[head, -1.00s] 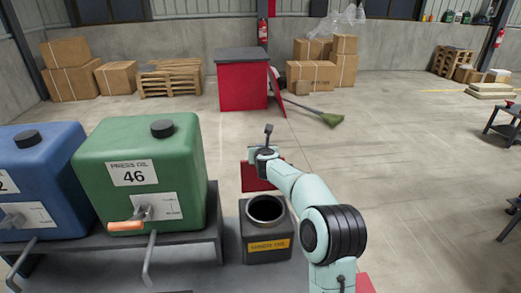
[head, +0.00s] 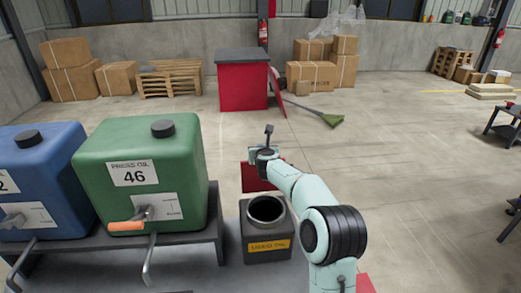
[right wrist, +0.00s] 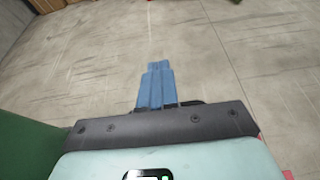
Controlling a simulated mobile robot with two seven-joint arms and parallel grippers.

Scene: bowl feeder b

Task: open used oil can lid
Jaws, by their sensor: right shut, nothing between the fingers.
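The used oil can (head: 267,247) is a dark grey box with a yellow label, standing right of the green tank in the head view. Its round mouth (head: 265,209) shows open, with a dark inside and no lid over it. My left gripper is not in view.
A green press oil tank (head: 137,185) with an orange-handled tap and a blue tank (head: 36,170) stand on a dark bench at left. A red panel (head: 258,180) shows behind the can. A red cabinet (head: 241,86) and broom (head: 331,120) are farther back.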

